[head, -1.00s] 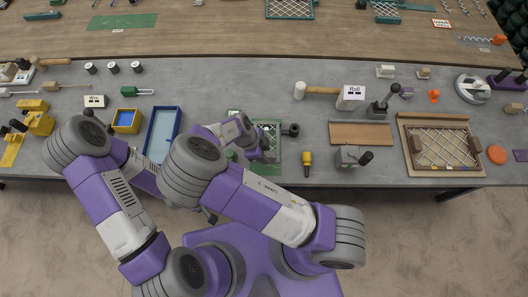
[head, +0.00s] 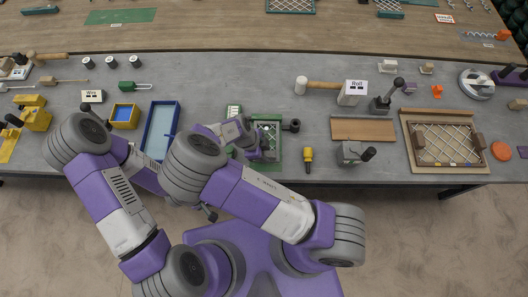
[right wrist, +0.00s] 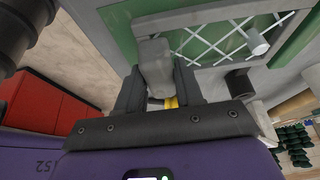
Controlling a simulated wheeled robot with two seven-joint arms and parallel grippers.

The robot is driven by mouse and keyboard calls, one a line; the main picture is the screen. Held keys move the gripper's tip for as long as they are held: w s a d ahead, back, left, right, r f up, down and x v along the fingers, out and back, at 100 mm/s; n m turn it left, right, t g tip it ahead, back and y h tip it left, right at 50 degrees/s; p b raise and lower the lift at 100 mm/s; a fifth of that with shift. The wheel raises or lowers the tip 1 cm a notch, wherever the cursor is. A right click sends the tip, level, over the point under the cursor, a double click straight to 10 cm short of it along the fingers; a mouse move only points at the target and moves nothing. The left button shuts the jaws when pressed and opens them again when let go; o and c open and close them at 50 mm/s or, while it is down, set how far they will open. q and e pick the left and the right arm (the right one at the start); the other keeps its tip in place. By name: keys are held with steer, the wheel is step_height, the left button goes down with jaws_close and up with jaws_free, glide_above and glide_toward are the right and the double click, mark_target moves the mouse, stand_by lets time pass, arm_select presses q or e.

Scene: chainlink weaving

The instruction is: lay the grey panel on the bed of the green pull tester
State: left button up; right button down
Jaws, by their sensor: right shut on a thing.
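The green pull tester (head: 279,162) stands at the table's front edge, in the middle of the head view. The grey panel (right wrist: 196,17), a grey rim with a white wire mesh, lies over the tester's green surface in the right wrist view. Its mesh also shows small in the head view (head: 266,130). My right gripper (head: 262,153) is over the tester. In the right wrist view its fingers (right wrist: 160,88) are shut on a grey block at the panel's near edge. I cannot tell whether the panel rests fully on the bed. My left gripper is hidden behind my arms.
A blue-edged tray (head: 161,131) lies left of the tester. A yellow-handled tool (head: 308,158) and a grey clamp-like device (head: 352,152) stand to its right. A wooden frame with mesh (head: 446,168) lies further right. Bare grey table (head: 240,80) shows behind the tester.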

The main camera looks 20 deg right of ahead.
steer(key=shift+f+b, duration=0.35)
steer(key=shift+f, duration=0.15)
stand_by(0.3)
steer(key=c, duration=0.6)
jaws_free()
steer(key=shift+c, duration=0.2)
steer(key=v, duration=0.7)
steer(key=shift+a+r+p, duration=0.15)
steer(key=shift+r+p, duration=0.15)
steer(key=shift+p, duration=0.05)
